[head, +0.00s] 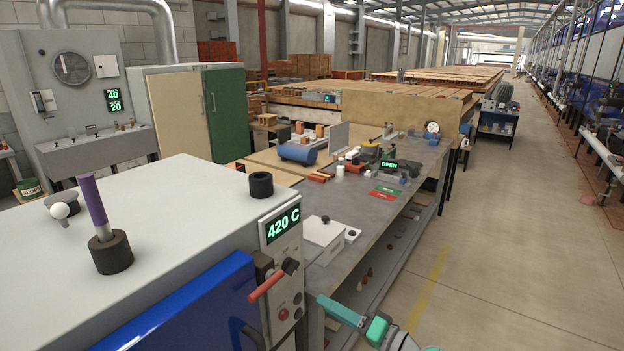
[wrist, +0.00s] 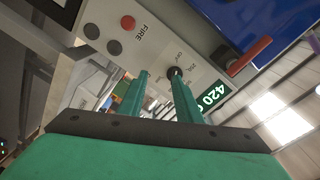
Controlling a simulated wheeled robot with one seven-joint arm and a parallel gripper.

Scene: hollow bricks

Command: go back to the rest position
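My gripper (wrist: 159,74) is in front of the oven's control panel (wrist: 120,40) in the wrist view. Its two green fingers stand apart with a gap between them, and nothing is held. A black knob (wrist: 174,73) on the panel appears close to the right fingertip; I cannot tell whether they touch. In the head view my teal gripper (head: 350,312) is at the bottom, right of the oven (head: 190,210) and beside the front of the workbench.
The oven has a red-handled lever (head: 266,286), a blue door (head: 185,310) and a display (head: 283,223) reading 420 C. On top are a purple rod (head: 93,205) in a black ring and another black ring (head: 261,184). The workbench (head: 345,215) is cluttered.

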